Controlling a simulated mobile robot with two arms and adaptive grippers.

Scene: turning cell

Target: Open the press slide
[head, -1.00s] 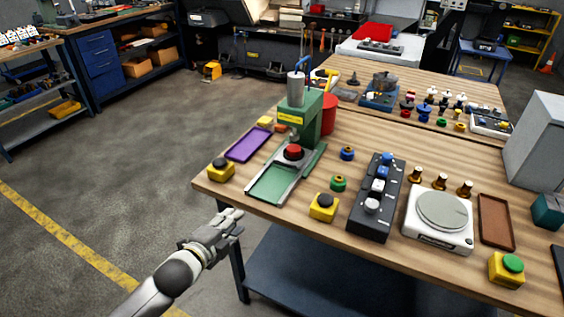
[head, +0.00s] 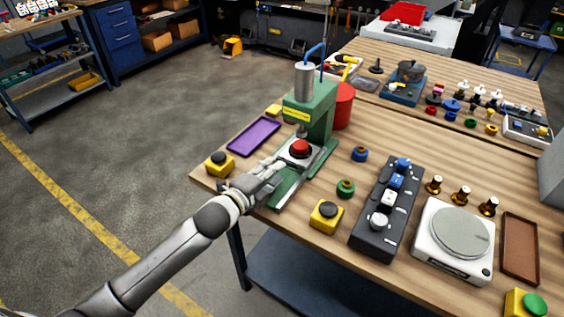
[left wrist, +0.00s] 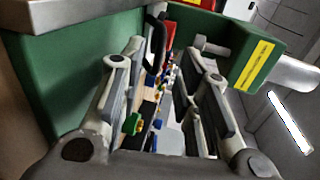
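The green press (head: 318,105) stands at the left of the wooden bench, with a yellow label and a grey cylinder on top. Its grey slide (head: 316,152) carries a red round piece (head: 300,148) and sits under the press head. My left gripper (head: 280,166) is over the green base in front of the slide, fingertips close to it; I cannot tell whether they touch. The left wrist view shows its fingers (left wrist: 165,75) apart, with no object clearly held. The green press body (left wrist: 75,75) and yellow label (left wrist: 255,66) appear beside them. My right gripper is not in view.
A purple tray (head: 253,136) and a yellow button box (head: 219,164) lie left of the press. Another yellow button box (head: 326,216), a green ring (head: 345,188) and a black control box (head: 388,210) are to the right. A red bin (head: 343,105) stands behind.

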